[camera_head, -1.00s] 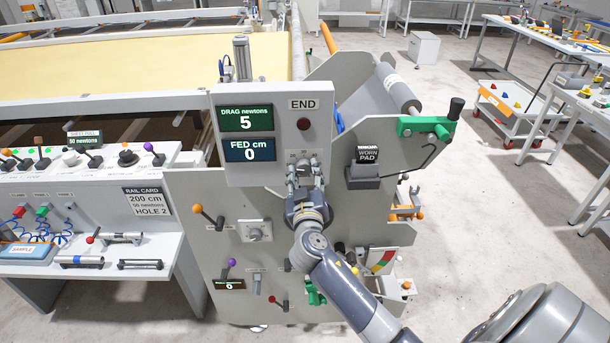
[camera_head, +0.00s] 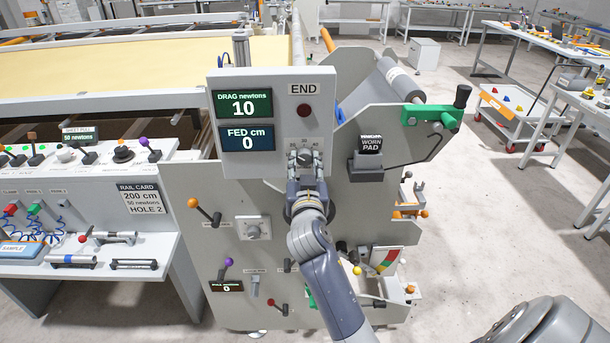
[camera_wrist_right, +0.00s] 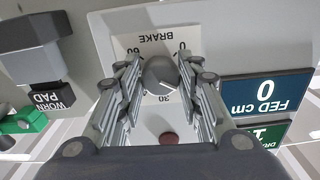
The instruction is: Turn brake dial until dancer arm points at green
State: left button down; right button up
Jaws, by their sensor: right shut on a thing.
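The brake dial (camera_head: 305,157) is a small grey knob on the panel under the END label. In the right wrist view the dial (camera_wrist_right: 160,75) sits between my fingers, with a BRAKE scale plate (camera_wrist_right: 144,43) behind it. My right gripper (camera_head: 305,164) is shut on the dial. The drag display (camera_head: 243,107) reads 10 newtons. A small coloured gauge (camera_head: 386,260) with red and green parts shows low at the right of the machine. A yellow ball (camera_head: 357,271) is left of it; where the dancer arm points is too small to tell. My left gripper is out of view.
The fed display (camera_head: 246,138) reads 0 cm. A red button (camera_head: 304,111) is above the dial. An orange-knobbed lever (camera_head: 205,211) and a grey knob (camera_head: 253,229) are left of my right arm.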

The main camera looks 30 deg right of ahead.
jog(key=shift+f+m+b, duration=0.1)
jog(key=shift+m+b, duration=0.65)
jog(key=shift+m, duration=0.45)
jog(key=o, duration=1.1)
jog(key=shift+c, duration=0.2)
jog(key=shift+r, duration=0.3)
notch_tip(320, 180, up, 10)
jog(key=shift+f, duration=0.25)
